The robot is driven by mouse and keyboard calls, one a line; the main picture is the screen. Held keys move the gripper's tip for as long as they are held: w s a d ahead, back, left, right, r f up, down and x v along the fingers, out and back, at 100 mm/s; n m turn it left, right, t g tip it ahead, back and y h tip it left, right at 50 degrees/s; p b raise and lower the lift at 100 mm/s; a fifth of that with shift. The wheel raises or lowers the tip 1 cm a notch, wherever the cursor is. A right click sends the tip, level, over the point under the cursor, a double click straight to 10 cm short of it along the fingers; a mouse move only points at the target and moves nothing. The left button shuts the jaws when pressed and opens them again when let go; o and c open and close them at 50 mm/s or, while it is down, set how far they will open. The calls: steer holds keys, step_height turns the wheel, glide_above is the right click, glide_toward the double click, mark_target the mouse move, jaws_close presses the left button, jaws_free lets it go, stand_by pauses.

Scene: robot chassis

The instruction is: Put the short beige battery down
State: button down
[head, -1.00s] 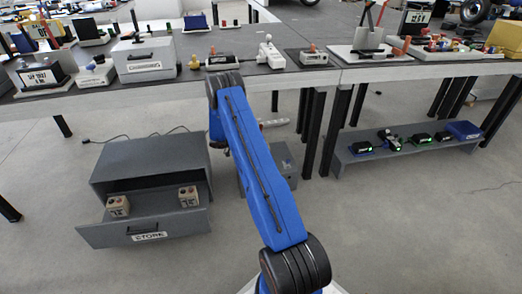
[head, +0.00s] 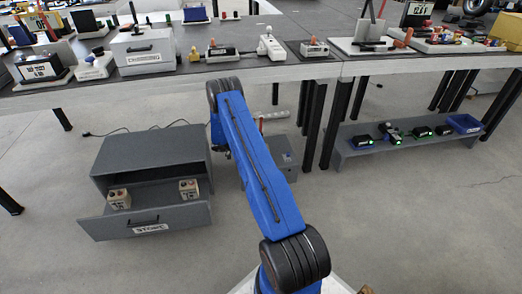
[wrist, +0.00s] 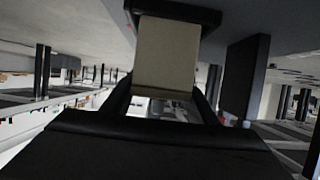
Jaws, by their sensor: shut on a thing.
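A short beige battery (wrist: 168,55) is in my gripper (wrist: 165,95) in the wrist view, its plain face toward the camera. My gripper is shut on it, with a dark finger on each side. In the head view my blue arm hides the gripper and this battery. Two more small beige blocks, a left one (head: 119,199) and a right one (head: 188,189), sit apart in the open drawer (head: 150,226) of a grey cabinet on the floor. I cannot tell whether they are batteries of the same kind.
The grey cabinet (head: 150,152) stands left of my arm. A long table (head: 300,68) crosses the back, crowded with devices, including a grey box (head: 145,55). A low shelf (head: 400,148) under it holds several black devices with green lights and a blue bin (head: 464,124). Front right floor is clear.

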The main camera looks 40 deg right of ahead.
steer(key=c, duration=0.7)
jaws_free()
steer(key=shift+w+a+r, duration=0.1)
steer(key=shift+v, duration=3.6)
steer(key=shift+r, duration=0.1)
